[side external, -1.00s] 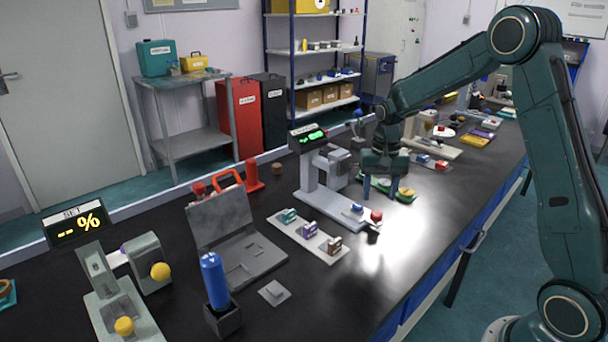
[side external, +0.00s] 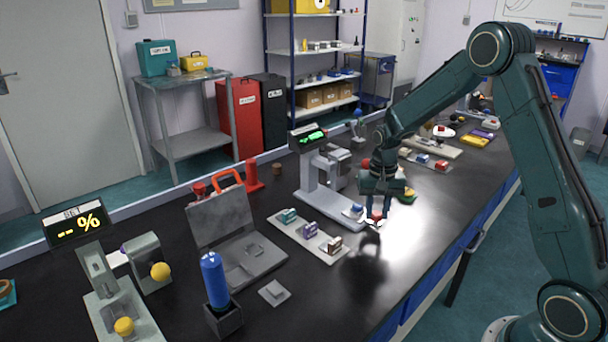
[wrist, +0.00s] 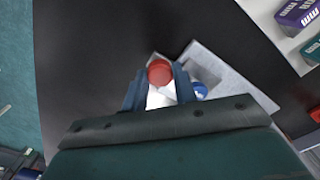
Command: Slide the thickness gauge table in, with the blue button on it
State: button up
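The thickness gauge (side external: 322,170) is a pale instrument with a green-lit display, standing mid-bench. Its pale table (side external: 325,204) extends at the base toward the bench's front edge. The blue button (side external: 355,209) sits on the table; it also shows in the wrist view (wrist: 199,90), partly hidden by my right finger. A red knob (wrist: 160,72) is at the table's outer end. My gripper (wrist: 158,85) points down over this end, its blue fingers apart on either side of the knob. I cannot tell whether they touch it. In the side view, my gripper (side external: 381,200) partly hides the knob.
A pale strip (side external: 322,247) with several coloured pieces lies in front of the gauge. A grey hinged mould (side external: 230,235) lies open to its left, near a blue cylinder (side external: 214,280) in a dark holder. The black bench is clear toward its front edge.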

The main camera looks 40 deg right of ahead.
grip_shut()
jog(key=shift+w, duration=0.15)
jog(key=shift+w+r, duration=0.1)
jog(key=shift+w, duration=3.6)
jog(key=o, duration=0.7)
grip_release()
